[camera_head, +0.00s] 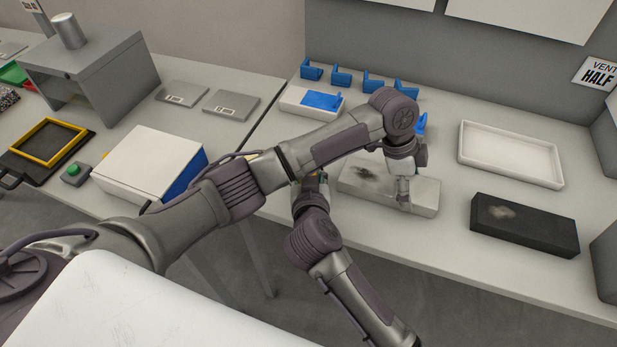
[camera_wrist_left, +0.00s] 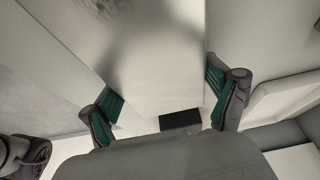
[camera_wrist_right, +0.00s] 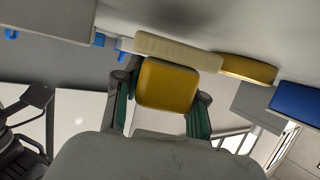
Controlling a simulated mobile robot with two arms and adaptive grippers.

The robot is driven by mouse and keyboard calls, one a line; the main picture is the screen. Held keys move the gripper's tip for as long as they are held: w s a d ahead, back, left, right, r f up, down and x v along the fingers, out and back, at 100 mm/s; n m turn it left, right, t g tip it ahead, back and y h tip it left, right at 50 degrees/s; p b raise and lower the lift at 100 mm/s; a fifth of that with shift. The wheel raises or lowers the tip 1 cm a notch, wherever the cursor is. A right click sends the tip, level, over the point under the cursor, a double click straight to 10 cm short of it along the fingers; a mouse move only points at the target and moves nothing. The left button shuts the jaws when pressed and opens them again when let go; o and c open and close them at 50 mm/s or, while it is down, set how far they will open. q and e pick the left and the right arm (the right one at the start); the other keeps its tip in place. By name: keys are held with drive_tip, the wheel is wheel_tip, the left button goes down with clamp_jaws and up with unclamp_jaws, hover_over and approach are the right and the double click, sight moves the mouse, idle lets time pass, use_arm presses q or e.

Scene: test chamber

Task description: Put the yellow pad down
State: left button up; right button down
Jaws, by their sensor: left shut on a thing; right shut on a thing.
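The yellow pad (camera_wrist_right: 167,86) sits between the fingers of my right gripper (camera_wrist_right: 162,100) in the right wrist view. A pale bar (camera_wrist_right: 178,50) is right behind it; I cannot tell whether they touch. In the head view my right gripper (camera_head: 310,183) is mostly hidden behind my left arm, and the pad is hardly visible. My left gripper (camera_head: 403,192) is shut on the pale slab with a dark smudge (camera_head: 365,183), at its front right part. The slab (camera_wrist_left: 155,50) fills the space between the fingers in the left wrist view.
A white tray (camera_head: 511,180) and a black block with a pale smudge (camera_head: 525,225) stand to the right. Blue brackets (camera_head: 373,84) line the back. A white box with a blue side (camera_head: 148,163) is left. Another yellow piece (camera_wrist_right: 248,68) shows in the right wrist view.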

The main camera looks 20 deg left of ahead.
drive_tip(key=shift+f, duration=0.8)
drive_tip(key=shift+s, duration=0.1)
drive_tip(key=c, duration=0.7)
unclamp_jaws()
drive_tip(key=shift+f, duration=0.1)
drive_tip(key=shift+o, duration=0.2)
drive_tip(key=v, duration=1.2)
